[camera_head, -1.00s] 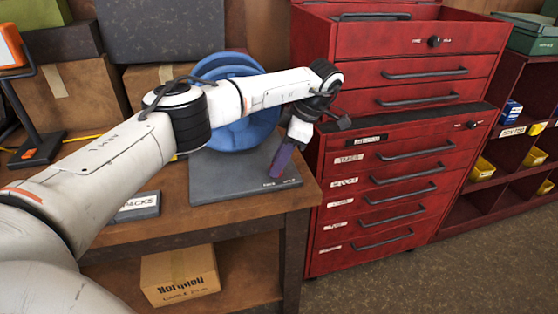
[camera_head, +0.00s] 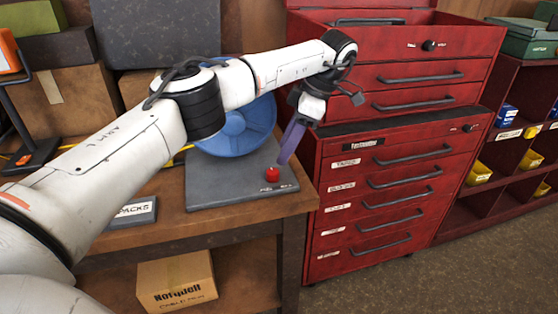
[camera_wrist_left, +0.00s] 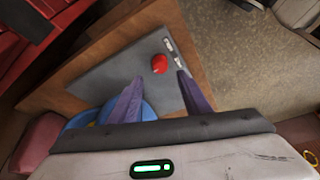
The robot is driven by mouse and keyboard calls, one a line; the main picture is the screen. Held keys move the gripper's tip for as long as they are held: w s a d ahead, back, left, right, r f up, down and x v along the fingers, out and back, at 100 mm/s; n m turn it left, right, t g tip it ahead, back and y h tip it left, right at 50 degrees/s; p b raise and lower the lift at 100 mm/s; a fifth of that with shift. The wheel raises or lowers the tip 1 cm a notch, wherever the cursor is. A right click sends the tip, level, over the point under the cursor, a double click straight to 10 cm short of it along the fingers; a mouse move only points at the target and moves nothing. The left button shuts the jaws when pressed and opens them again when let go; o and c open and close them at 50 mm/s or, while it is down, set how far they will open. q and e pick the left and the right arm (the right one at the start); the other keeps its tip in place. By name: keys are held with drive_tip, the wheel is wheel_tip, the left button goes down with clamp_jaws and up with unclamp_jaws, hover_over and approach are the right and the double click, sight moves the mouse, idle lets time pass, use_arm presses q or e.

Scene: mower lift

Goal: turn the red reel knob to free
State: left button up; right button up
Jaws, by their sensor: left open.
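The red knob (camera_head: 272,172) stands near the front right of a dark grey base plate (camera_head: 225,190) on the wooden bench. Two small white labels lie on the plate in front of it. The blue reel (camera_head: 240,132) is behind it, partly hidden by my left arm. My left gripper (camera_head: 283,162) has purple fingers and hangs just above and behind the knob, apart from it. In the left wrist view the knob (camera_wrist_left: 159,64) lies beyond the open, empty fingertips (camera_wrist_left: 160,76), with the labels to its right. My right gripper is not in view.
A red tool cabinet (camera_head: 385,190) with several drawers stands right of the bench, close to my left wrist. A sign (camera_head: 135,210) stands at the bench front. A cardboard box (camera_head: 177,280) is on the lower shelf.

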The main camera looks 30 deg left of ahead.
use_arm(q)
drive_tip(key=shift+v, duration=1.65)
drive_tip(key=shift+f, duration=0.1)
